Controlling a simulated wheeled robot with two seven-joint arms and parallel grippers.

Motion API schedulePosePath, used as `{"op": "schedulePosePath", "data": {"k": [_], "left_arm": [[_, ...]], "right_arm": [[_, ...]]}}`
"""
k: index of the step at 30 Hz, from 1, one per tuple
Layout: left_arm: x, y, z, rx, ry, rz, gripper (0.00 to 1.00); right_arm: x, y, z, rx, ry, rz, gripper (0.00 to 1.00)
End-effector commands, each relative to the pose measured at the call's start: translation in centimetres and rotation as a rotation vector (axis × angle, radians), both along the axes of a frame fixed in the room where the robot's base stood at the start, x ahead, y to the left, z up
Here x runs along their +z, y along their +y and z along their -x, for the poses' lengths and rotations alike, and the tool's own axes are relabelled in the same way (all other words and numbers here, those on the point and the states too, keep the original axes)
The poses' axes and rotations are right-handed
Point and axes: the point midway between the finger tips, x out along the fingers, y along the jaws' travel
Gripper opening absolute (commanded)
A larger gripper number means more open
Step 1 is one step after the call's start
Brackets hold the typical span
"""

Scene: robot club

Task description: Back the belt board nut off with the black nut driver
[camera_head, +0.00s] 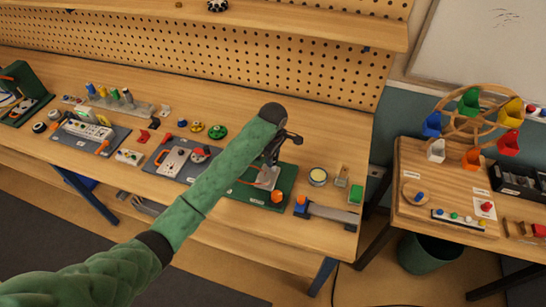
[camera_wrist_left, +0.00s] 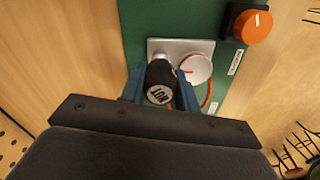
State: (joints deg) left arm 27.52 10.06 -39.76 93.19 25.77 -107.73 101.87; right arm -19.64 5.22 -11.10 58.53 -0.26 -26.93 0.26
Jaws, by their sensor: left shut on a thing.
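My left gripper (camera_head: 272,160) reaches over the green belt board (camera_head: 248,197) on the workbench. In the left wrist view the gripper (camera_wrist_left: 160,88) is shut on the black nut driver (camera_wrist_left: 160,72), whose round cap carries a white NUT label. The driver stands over a silver plate (camera_wrist_left: 188,45) on the green board (camera_wrist_left: 140,18), beside a pale round disc (camera_wrist_left: 197,69). Part of an orange belt (camera_wrist_left: 211,96) shows below the disc. The nut and the driver's tip are hidden beneath the driver, so I cannot tell whether they touch. My right gripper is not in view.
An orange knob (camera_head: 278,197) on a black block sits at the board's right corner. A round tin (camera_head: 318,177) and a clamp-like tool (camera_head: 333,214) lie to the right. Other boards (camera_head: 180,160) stand to the left. A pegboard (camera_head: 290,60) rises behind.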

Motion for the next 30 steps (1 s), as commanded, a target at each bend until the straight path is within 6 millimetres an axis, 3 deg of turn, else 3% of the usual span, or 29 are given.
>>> {"op": "schedulePosePath", "data": {"k": [10, 21, 22, 25, 30], "left_arm": [[-0.03, -0.15, 0.11, 0.450, 0.003, 0.002, 0.08], [0.00, 0.01, 0.04, 0.530, 0.001, -0.001, 0.08], [0.00, 0.01, 0.04, 0.530, 0.001, -0.001, 0.35], [0.00, 0.01, 0.04, 0.529, 0.001, -0.001, 0.55], [0.03, 0.01, 0.02, 0.529, 0.001, -0.001, 0.55]], "right_arm": [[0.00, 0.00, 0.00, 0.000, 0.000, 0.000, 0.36], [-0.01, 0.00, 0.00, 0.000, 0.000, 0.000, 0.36], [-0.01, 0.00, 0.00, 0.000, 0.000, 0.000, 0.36], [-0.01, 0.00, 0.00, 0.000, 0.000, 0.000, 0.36], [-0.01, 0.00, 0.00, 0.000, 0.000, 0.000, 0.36]]}}
